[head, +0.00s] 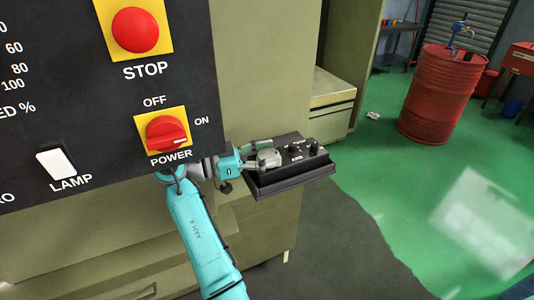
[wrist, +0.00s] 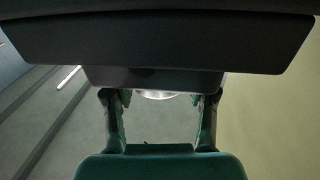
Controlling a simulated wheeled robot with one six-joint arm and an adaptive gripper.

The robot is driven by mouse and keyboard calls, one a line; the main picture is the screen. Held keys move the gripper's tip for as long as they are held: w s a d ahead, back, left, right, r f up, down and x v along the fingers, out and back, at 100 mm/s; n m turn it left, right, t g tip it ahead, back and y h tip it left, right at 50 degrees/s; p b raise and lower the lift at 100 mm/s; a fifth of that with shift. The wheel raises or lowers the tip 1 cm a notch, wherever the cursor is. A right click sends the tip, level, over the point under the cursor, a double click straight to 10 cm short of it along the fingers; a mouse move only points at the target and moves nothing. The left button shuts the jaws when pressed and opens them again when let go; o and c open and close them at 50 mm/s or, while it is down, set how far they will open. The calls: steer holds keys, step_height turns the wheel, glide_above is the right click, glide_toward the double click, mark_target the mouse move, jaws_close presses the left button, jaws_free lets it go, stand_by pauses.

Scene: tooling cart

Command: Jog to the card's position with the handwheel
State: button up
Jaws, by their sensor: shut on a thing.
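The handwheel (head: 268,158) is a grey disc on top of a black control box (head: 288,182) at the machine's right side in the head view. My gripper (head: 258,156) reaches it from the left and is shut on it. In the wrist view my gripper (wrist: 160,101) has one finger on each side of a bright, curved piece of the wheel (wrist: 157,94). Most of the wheel is hidden there by the dark box. The wheel's markings are too small to read. I see no card in either view.
Small knobs (head: 303,149) stand on the box right beside the wheel. The machine panel above my arm carries a red STOP button (head: 135,30), a POWER switch (head: 167,133) and a LAMP switch (head: 56,163). A red drum (head: 440,95) stands far right on open green floor.

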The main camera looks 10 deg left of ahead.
steer(key=shift+d+f+m+g, duration=0.1)
steer(key=shift+f+m+g, duration=0.05)
steer(key=shift+m+g, duration=0.2)
steer(key=o, duration=1.2)
steer(key=shift+a, duration=0.35)
steer(key=v, duration=1.1)
steer(key=shift+s+a+f, duration=0.1)
